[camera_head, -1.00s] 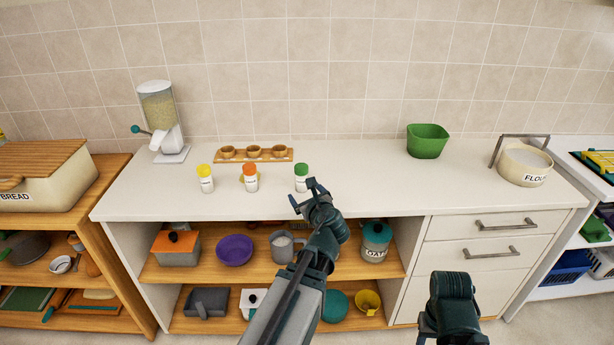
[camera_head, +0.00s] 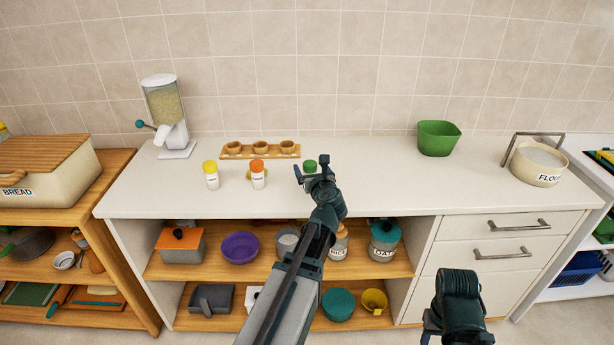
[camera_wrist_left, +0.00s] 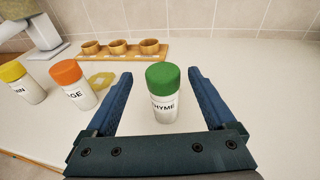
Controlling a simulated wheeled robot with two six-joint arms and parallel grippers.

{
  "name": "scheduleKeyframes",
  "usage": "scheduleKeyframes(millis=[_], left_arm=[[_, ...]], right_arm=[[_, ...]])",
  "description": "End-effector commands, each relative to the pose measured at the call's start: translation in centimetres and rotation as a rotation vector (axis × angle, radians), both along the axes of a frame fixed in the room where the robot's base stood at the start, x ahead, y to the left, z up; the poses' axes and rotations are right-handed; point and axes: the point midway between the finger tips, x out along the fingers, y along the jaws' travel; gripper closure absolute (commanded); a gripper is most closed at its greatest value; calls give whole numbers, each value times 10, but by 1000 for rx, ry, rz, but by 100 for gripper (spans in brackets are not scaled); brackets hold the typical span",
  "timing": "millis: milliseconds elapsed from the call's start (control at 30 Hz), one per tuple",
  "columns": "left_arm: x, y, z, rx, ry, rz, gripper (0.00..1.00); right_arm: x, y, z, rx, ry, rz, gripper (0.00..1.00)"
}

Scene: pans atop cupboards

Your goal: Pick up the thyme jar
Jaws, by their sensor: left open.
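The thyme jar (camera_wrist_left: 164,92) is a white jar with a green lid and a THYME label, standing upright on the white counter. In the left wrist view it stands between the two fingers of my left gripper (camera_wrist_left: 160,95), with a gap on each side. In the head view only the green lid of the thyme jar (camera_head: 310,165) shows well; my left gripper (camera_head: 318,172) covers its body. My left gripper is open and empty. My right gripper is not clearly visible; a dark part of my arm shows at the bottom right.
An orange-lidded jar (camera_head: 258,175) and a yellow-lidded jar (camera_head: 211,176) stand left of the thyme jar. A wooden tray (camera_head: 232,153) with three small cups lies behind. A green container (camera_head: 438,138) stands farther right. The counter (camera_head: 390,180) between is clear.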

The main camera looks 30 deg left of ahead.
Motion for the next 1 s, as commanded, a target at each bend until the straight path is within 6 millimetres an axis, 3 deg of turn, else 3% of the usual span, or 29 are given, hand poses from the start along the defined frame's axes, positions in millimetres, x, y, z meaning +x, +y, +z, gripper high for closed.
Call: scheduleKeyframes(millis=[267,633,867,900,1000], left_arm=[[6,4,-3,0,0,0,11],[35,29,-16,0,0,-2,11],[35,30,-16,0,0,-3,11],[35,30,-16,0,0,-3,13],[35,30,-16,0,0,-3,31]], right_arm=[[0,0,-3,0,0,0,50],[0,0,-16,0,0,0,50],[0,0,-16,0,0,0,50],[0,0,-16,0,0,0,50],[0,0,-16,0,0,0,50]])
